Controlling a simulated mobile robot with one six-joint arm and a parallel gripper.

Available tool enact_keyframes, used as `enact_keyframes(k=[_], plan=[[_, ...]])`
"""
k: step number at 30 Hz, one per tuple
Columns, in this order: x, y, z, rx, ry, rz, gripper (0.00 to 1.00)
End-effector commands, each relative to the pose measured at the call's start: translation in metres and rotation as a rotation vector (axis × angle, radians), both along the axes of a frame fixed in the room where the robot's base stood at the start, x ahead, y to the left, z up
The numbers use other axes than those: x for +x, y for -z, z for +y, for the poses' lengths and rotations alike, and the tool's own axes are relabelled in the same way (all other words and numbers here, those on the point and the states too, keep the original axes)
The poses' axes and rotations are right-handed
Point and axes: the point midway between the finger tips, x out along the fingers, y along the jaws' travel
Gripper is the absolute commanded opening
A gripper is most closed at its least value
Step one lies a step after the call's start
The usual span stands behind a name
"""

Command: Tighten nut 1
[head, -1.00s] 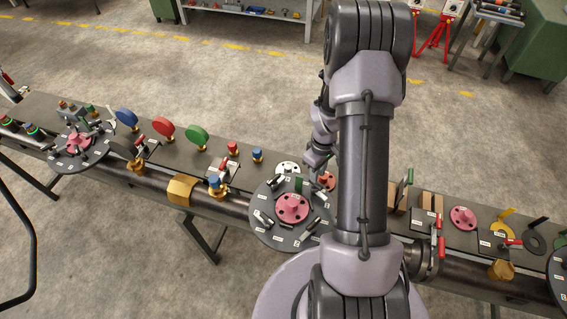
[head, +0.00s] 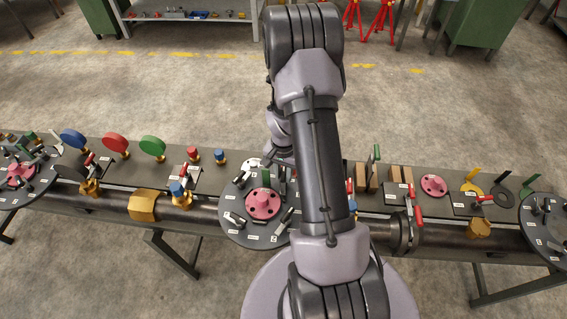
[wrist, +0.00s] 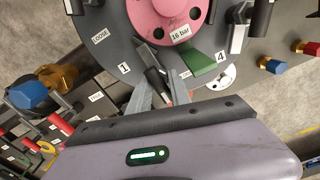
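The round dark disc (head: 238,234) with a pink hub (head: 263,203) is on the bench in front of me. It fills the top of the wrist view, where the pink hub (wrist: 172,12) carries a "16 bar" label. Label "1" (wrist: 123,68) and a "LOOSE" label (wrist: 100,37) are on the disc. Next to label 1 is a grey and black lever-like piece (wrist: 150,62), apparently at nut 1. My gripper (wrist: 162,88) is open, its fingers apart around the lower end of this piece. Contact cannot be told. In the head view my arm hides the fingertips.
A green block (wrist: 205,58) stands on the disc near label 4, close right of my fingers. A blue-capped brass fitting (wrist: 30,96) is at the left in the wrist view. Red (head: 116,145) and green (head: 152,148) discs stand on the bench.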

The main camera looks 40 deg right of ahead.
Motion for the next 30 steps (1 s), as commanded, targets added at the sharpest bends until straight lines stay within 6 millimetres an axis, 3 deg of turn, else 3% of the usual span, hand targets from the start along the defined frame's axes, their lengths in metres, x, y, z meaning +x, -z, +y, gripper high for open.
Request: enact_keyframes(k=[1, 8, 11, 12, 15, 19, 30], plan=[[0.000, 0.010, 0.000, -0.001, 0.084, -0.002, 0.21], [0.000, 0.010, 0.000, 0.000, 0.539, -0.001, 0.21], [0.000, 0.004, 0.000, 0.001, 0.319, 0.001, 0.21], [0.000, -0.008, 0.000, 0.000, 0.278, 0.000, 0.21], [0.000, -0.038, 0.000, 0.000, 0.284, -0.001, 0.21], [0.000, -0.059, 0.000, 0.000, 0.284, 0.000, 0.21], [-0.001, -0.067, 0.000, 0.001, 0.285, 0.001, 0.21]])
